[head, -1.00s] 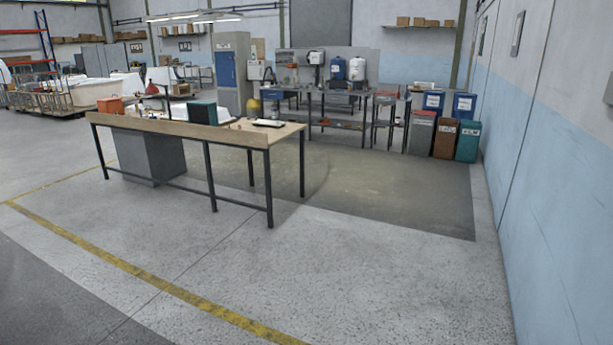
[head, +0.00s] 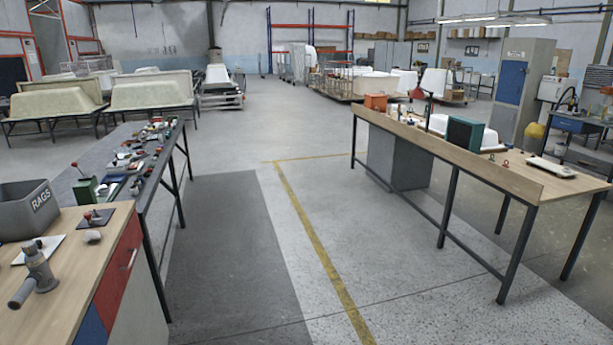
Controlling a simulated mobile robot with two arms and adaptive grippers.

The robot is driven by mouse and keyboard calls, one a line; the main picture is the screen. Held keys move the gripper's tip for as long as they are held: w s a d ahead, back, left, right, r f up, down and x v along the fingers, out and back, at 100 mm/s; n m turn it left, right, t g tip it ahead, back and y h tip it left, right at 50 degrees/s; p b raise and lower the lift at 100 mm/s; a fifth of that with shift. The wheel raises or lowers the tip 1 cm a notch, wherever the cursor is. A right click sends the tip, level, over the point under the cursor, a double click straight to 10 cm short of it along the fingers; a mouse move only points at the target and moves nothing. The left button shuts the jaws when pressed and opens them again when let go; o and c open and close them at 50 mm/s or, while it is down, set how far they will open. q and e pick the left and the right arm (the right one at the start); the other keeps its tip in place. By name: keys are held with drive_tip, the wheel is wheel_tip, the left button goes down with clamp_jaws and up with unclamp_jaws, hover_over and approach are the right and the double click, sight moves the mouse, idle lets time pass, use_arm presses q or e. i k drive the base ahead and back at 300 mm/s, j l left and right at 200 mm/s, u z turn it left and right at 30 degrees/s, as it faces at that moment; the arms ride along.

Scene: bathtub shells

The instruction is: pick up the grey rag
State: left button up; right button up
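No thing that I can clearly tell as the grey rag shows in the head view. A grey bin marked "RAGS" (head: 42,202) stands on the wooden-topped cabinet (head: 88,275) at the lower left; the inside of the bin is mostly hidden from this angle. A small pale grey lump (head: 92,237) lies on the cabinet top in front of the bin; I cannot tell whether it is cloth. Neither of my grippers is in view.
A grey power tool (head: 36,272) and a small dark plate with a red knob (head: 93,218) lie on the cabinet. A dark bench with several tools (head: 137,162) adjoins it. A long wooden table (head: 455,150) stands right. The floor between (head: 265,240) is clear.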

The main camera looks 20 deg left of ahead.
sight(89, 236)
drive_tip(key=i+j+u, duration=0.15)
drive_tip(key=i+u, duration=0.15)
drive_tip(key=u, duration=0.15)
drive_tip(key=i+u, duration=0.25)
drive_tip(key=u, duration=0.2)
drive_tip(key=i+u, duration=0.3)
drive_tip(key=u, duration=0.15)
drive_tip(key=i+l+u, duration=0.2)
drive_tip(key=u, duration=0.25)
drive_tip(key=i+l+u, duration=0.3)
drive_tip(key=u, duration=0.15)
drive_tip(key=i+l+u, duration=0.25)
drive_tip(key=u, duration=0.2)
